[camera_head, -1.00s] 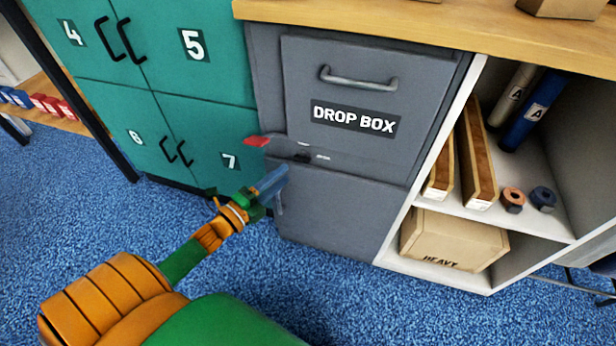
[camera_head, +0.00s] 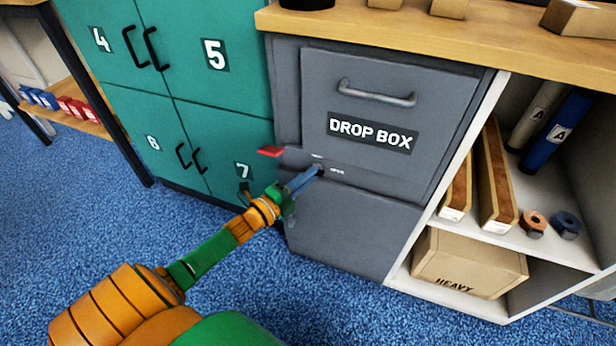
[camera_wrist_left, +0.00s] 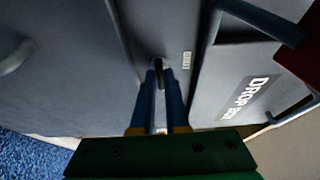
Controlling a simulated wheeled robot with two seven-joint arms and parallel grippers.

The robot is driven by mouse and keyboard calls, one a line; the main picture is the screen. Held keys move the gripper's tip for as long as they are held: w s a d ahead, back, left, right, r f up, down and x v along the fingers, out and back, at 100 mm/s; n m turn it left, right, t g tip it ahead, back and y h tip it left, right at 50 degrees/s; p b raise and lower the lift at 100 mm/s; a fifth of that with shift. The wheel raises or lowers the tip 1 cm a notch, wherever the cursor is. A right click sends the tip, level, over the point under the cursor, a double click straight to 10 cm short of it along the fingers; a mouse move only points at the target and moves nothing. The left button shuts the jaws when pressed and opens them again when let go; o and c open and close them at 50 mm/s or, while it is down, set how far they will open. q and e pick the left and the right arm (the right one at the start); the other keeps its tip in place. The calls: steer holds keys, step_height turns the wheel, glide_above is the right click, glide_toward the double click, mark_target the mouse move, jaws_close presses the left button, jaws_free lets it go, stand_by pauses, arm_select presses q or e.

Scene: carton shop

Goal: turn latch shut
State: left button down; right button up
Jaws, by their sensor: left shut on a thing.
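The grey drop box (camera_head: 372,170) stands right of the green lockers, with its labelled front and handle facing me. Its small dark latch (camera_wrist_left: 158,68) sits on the strip below the labelled front. My left gripper (camera_head: 316,170) reaches the latch, and in the left wrist view its two blue fingers (camera_wrist_left: 159,85) are shut on it, one on each side. A small white label (camera_wrist_left: 187,60) is beside the latch. In the head view the fingers mostly hide the latch. My right gripper is not in view.
A red tab (camera_head: 271,151) sticks out at the drop box's left edge, close to my left gripper. Green lockers (camera_head: 215,95) stand to the left. A white shelf (camera_head: 480,300) with a carton (camera_head: 468,264) stands to the right. The wooden counter (camera_head: 400,32) overhangs above. Blue carpet is clear in front.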

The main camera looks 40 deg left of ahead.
arm_select(q)
steer(key=shift+f, duration=0.1)
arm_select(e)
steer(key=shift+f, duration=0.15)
arm_select(q)
steer(key=shift+w+d+f+n+t+y+b, duration=0.15)
steer(key=shift+n+t+y+b, duration=0.75)
steer(key=shift+n, duration=2.85)
steer(key=shift+s+d+f+n+t+y+b, duration=0.15)
steer(key=shift+n+t+y+b, duration=0.3)
steer(key=shift+n+y+b, duration=2.1)
steer(key=shift+w+d+f+n+t+y+p, duration=0.15)
steer(key=shift+n+t+y+p, duration=0.4)
steer(key=shift+n, duration=4.35)
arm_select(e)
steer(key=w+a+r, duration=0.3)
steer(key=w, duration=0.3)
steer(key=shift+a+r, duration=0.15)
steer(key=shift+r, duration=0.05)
